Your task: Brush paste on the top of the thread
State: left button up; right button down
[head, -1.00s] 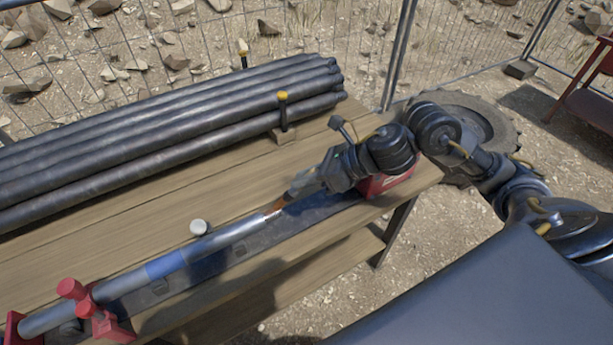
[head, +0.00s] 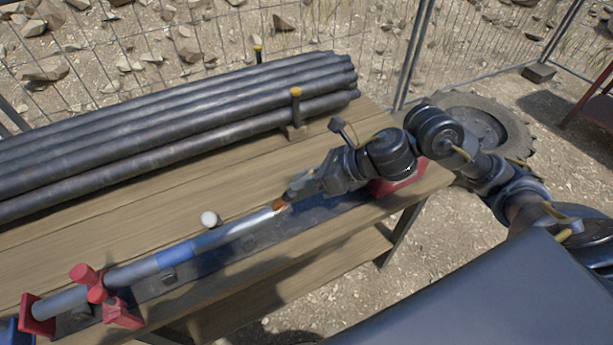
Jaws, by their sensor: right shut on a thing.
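A grey metal pipe with a blue band (head: 172,257) lies in a red clamp (head: 97,294) on the wooden bench. Its far right end (head: 262,215) is bright bare metal, where the thread would be; the thread's detail is too small to make out. My right gripper (head: 303,188) is shut on a brush, mostly hidden by the fingers. The brush's reddish-brown tip (head: 280,205) is at the top of the pipe's right end and appears to touch it. My left gripper is not in view.
Several dark pipes (head: 180,110) are stacked at the back of the bench (head: 130,205), held by posts with yellow caps (head: 296,93). A small white-topped object (head: 209,218) stands behind the clamped pipe. A red object (head: 400,177) is beyond my gripper. A tyre (head: 480,130) and wire fence lie behind.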

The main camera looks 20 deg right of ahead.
jog(key=shift+d+f+b, duration=0.15)
jog(key=shift+d+b, duration=0.25)
jog(key=shift+d, duration=0.2)
jog(key=shift+d+b, duration=0.85)
jog(key=shift+d, duration=0.15)
jog(key=shift+a, duration=0.4)
jog(key=shift+r, duration=0.2)
jog(key=shift+r+p, duration=2.3)
jog(key=shift+r, duration=0.65)
